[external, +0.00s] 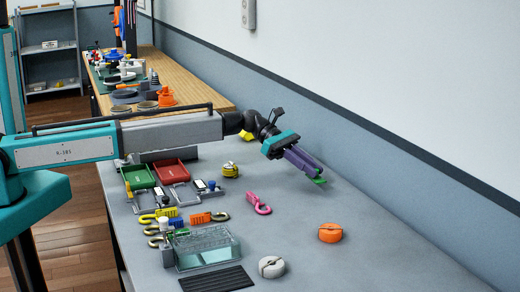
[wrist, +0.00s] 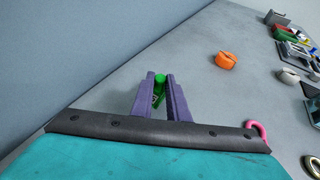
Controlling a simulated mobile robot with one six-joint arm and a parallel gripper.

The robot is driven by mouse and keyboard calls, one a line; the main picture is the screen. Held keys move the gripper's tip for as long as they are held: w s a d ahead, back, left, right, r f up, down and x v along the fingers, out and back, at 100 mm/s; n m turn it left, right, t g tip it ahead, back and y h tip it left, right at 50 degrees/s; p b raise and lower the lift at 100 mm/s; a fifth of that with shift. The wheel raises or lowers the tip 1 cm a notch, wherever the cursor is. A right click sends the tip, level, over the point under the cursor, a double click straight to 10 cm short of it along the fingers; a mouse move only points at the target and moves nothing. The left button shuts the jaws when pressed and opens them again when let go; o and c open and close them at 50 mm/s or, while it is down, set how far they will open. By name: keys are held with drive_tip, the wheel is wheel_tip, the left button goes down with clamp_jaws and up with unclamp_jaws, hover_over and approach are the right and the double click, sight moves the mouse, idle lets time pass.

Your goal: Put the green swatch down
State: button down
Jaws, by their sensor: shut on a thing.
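The green swatch (external: 320,181) shows as a small green piece at the tips of my gripper (external: 316,172) in the external view. In the wrist view the green swatch (wrist: 159,86) sits between the two purple fingers of my gripper (wrist: 160,84), which are shut on it. The fingers hide part of it. My gripper points down and to the right over the grey table (external: 330,270), on the side near the wall. I cannot tell whether the swatch touches the table.
A pink hook (external: 258,204) and an orange round piece (external: 331,233) lie nearby, with a grey round piece (external: 271,267) farther forward. A clear box (external: 205,247) and red and green trays (external: 172,172) stand at the left. The table around my gripper is clear.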

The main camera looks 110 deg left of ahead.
sight(312, 179)
drive_tip(key=shift+w+a, duration=0.2)
drive_tip(key=shift+w, duration=0.15)
drive_tip(key=shift+f+p, duration=0.35)
drive_tip(key=shift+f, duration=1.45)
drive_tip(key=c, duration=1.7)
unclamp_jaws()
drive_tip(key=shift+f, duration=0.1)
drive_tip(key=b+v, duration=0.1)
drive_tip(key=v, duration=1.1)
drive_tip(key=shift+s, duration=0.1)
drive_tip(key=shift+d, duration=0.1)
